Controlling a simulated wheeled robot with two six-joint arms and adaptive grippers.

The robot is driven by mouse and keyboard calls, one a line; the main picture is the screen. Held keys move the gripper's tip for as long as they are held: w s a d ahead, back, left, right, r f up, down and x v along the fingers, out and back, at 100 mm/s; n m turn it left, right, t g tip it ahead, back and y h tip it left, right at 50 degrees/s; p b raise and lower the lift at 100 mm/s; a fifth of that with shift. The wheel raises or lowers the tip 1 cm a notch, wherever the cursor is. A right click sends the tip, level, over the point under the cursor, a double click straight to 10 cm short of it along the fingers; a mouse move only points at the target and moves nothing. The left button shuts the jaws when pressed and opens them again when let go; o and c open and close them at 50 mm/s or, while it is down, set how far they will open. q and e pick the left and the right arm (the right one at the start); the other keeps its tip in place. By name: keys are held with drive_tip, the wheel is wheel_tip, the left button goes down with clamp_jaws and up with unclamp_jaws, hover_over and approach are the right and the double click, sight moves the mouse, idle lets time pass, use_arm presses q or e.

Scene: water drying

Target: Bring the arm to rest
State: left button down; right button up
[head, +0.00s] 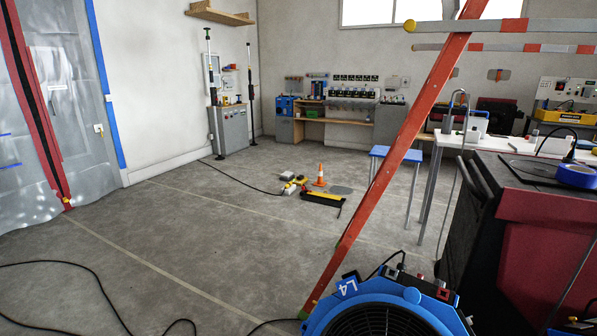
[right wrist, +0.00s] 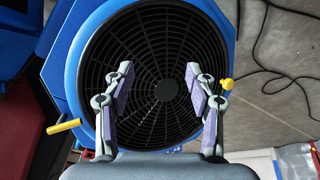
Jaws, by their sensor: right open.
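My right gripper (right wrist: 160,85) shows in the right wrist view with its two fingers spread apart and nothing between them. Behind it is the round black grille of a blue fan (right wrist: 72,70), which fills the middle of that view. I cannot tell whether the fingers touch the grille. In the head view the blue fan (head: 335,313) stands at the bottom, marked L4, with its lower part cut off by the frame. Neither gripper shows in the head view.
An orange slanted pole (head: 393,160) rises behind the fan. A dark and red cabinet (head: 530,245) with blue tape (head: 577,176) stands at right. A traffic cone (head: 320,176) stands on the floor. Black cable (head: 85,270) lies at left. The floor in the middle left is mostly clear.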

drive_tip(key=s+f+g+p, duration=0.2)
drive_tip(key=s+f+p, duration=0.3)
drive_tip(key=f+p, duration=0.65)
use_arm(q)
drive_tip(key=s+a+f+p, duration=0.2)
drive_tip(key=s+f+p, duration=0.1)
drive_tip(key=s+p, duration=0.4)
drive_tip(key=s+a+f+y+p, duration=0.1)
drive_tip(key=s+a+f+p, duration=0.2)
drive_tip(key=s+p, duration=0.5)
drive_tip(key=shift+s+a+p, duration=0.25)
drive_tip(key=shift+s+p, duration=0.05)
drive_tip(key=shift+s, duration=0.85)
use_arm(e)
drive_tip(key=s+d+f, duration=0.1)
drive_tip(key=s+f, duration=0.1)
drive_tip(key=s, duration=0.6)
drive_tip(key=s+d+f, duration=0.1)
drive_tip(key=s+d, duration=0.1)
drive_tip(key=s, duration=0.6)
drive_tip(key=shift+s+d+f, duration=0.3)
drive_tip(key=shift+s+f, duration=0.1)
